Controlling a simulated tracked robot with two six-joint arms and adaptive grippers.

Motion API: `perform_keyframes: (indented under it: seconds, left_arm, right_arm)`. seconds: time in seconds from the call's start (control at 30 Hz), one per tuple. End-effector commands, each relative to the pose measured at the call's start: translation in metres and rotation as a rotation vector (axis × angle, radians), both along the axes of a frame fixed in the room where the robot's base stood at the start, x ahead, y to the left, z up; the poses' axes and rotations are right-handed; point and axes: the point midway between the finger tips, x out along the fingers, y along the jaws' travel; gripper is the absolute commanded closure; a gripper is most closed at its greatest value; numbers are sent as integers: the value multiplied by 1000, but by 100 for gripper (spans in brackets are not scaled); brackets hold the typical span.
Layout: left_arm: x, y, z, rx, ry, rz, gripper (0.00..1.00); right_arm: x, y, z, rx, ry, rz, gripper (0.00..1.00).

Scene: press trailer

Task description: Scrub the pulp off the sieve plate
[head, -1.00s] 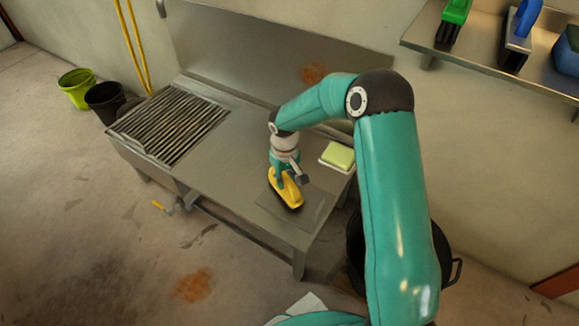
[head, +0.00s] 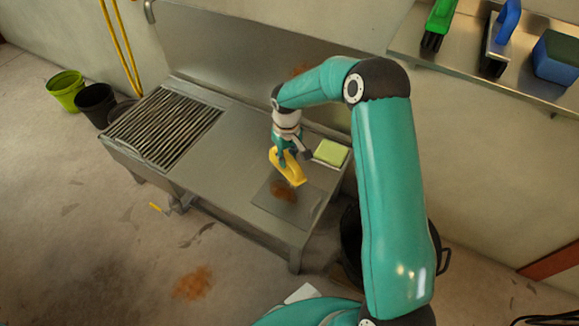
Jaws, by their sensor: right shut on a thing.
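The sieve plate (head: 307,206) is a grey square lying flat on the right part of the steel bench. A brown patch of pulp (head: 284,190) shows on it, toward its upper middle. My right gripper (head: 284,160) is shut on a yellow scrubbing brush (head: 289,170). The brush is tilted and appears to be just above the far edge of the plate, over the pulp. Its underside is hidden. My left gripper is not in view.
A yellow-green sponge (head: 331,152) lies in a dish behind the plate. A slatted grate (head: 165,127) fills the bench's left end. Buckets (head: 65,90) stand at far left.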

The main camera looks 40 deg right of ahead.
Motion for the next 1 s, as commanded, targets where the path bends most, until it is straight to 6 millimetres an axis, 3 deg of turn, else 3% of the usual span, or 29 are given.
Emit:
perform_keyframes:
  seconds: [0.3,0.77,0.87,1.0]
  left_arm:
    - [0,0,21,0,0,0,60]
    - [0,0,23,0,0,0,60]
    - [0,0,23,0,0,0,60]
    - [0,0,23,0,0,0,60]
  right_arm:
    - [0,0,29,0,0,1,100]
    - [0,1,33,0,0,0,100]
    - [3,8,38,1,-2,5,100]
    - [9,41,61,3,-6,24,100]
